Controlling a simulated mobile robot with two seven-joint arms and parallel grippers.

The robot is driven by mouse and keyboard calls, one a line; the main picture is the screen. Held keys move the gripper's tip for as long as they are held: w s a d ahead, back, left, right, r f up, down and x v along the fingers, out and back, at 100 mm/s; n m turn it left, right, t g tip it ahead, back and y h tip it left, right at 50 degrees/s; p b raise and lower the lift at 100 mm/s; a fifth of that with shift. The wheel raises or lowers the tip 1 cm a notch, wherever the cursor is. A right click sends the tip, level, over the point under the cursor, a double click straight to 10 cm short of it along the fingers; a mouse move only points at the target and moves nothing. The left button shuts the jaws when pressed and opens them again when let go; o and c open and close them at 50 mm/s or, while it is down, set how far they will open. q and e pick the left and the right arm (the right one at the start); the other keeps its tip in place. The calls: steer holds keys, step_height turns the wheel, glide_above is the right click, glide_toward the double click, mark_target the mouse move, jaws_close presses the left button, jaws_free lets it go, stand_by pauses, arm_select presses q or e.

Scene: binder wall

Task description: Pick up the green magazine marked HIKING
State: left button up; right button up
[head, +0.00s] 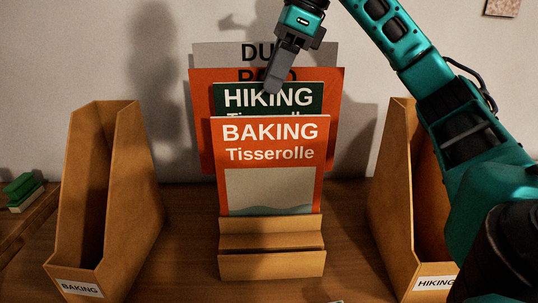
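The green magazine marked HIKING (231,98) stands upright in a wooden stepped stand (271,264) at the centre. Only its top part shows. The orange magazine marked BAKING (270,150) stands in front and hides the rest. My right gripper (273,87) comes down from above, its fingertips overlapping the top edge of the green magazine near the middle of its title. The fingers are seen nearly edge-on, so I cannot tell whether they are open, or whether they touch the magazine. My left gripper is not in view.
A larger orange magazine (201,120) and a grey one (215,52) stand behind the green one. A file box labelled BAKING (125,210) stands left, one labelled HIKING (392,200) right, partly behind my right arm. Green and pale blocks (22,192) lie far left.

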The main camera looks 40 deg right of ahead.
mark_target(265, 98)
steer(key=shift+b+x, duration=0.3)
steer(key=shift+x, duration=1.8)
steer(key=shift+f, duration=0.2)
jaws_close()
